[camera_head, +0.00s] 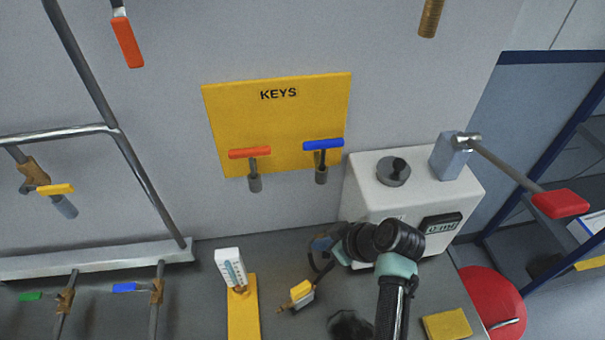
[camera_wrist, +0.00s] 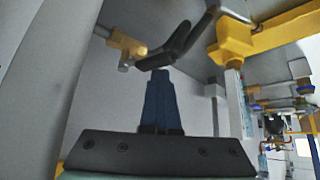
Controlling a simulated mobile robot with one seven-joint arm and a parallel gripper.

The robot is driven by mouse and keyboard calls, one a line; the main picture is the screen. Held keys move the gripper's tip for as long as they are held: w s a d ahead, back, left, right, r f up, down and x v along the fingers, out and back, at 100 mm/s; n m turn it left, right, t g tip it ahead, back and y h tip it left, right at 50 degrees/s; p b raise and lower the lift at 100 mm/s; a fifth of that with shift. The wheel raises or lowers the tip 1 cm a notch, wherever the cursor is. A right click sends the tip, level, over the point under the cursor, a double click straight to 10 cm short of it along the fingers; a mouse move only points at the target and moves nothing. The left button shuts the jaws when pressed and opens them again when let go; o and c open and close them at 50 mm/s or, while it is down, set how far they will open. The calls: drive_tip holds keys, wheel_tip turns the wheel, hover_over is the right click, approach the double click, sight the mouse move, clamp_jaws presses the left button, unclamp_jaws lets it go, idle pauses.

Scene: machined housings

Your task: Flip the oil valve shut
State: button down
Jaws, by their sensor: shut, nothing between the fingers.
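No label in view lets me tell which valve is the oil valve. My gripper (camera_head: 323,243) is low at the centre of the head view, in front of the white machine. It is shut and empty. In the wrist view its blue fingers (camera_wrist: 160,85) point at a dark curved lever (camera_wrist: 182,45) beside a brass fitting (camera_wrist: 127,45). The fingertips appear close to the lever; I cannot tell whether they touch. In the head view a small yellow-handled brass fitting (camera_head: 301,291) lies just below my gripper. Other valve handles are blue (camera_head: 126,287), green (camera_head: 31,296) and yellow (camera_head: 57,189).
A yellow KEYS board (camera_head: 225,110) holds red and blue T-handled keys. The white machine (camera_head: 360,190) carries a long red-ended lever (camera_head: 560,204) reaching right. Pipes fill the left. A red round object (camera_head: 490,295) is at lower right.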

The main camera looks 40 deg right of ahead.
drive_tip(key=shift+s+d, duration=0.1)
drive_tip(key=shift+d, duration=0.2)
idle(0.4)
drive_tip(key=r+p, duration=0.1)
drive_tip(key=r, duration=0.1)
drive_tip(key=r+p, duration=0.2)
drive_tip(key=r, duration=0.1)
drive_tip(key=d+r+p, duration=0.1)
drive_tip(key=r+p, duration=0.1)
drive_tip(key=shift+s+d+r, duration=0.1)
drive_tip(key=shift+s+r, duration=0.1)
drive_tip(key=shift+s, duration=0.2)
drive_tip(key=shift+s+d+r+p, duration=0.25)
drive_tip(key=shift+s+d+p, duration=0.05)
drive_tip(key=shift+a, duration=0.15)
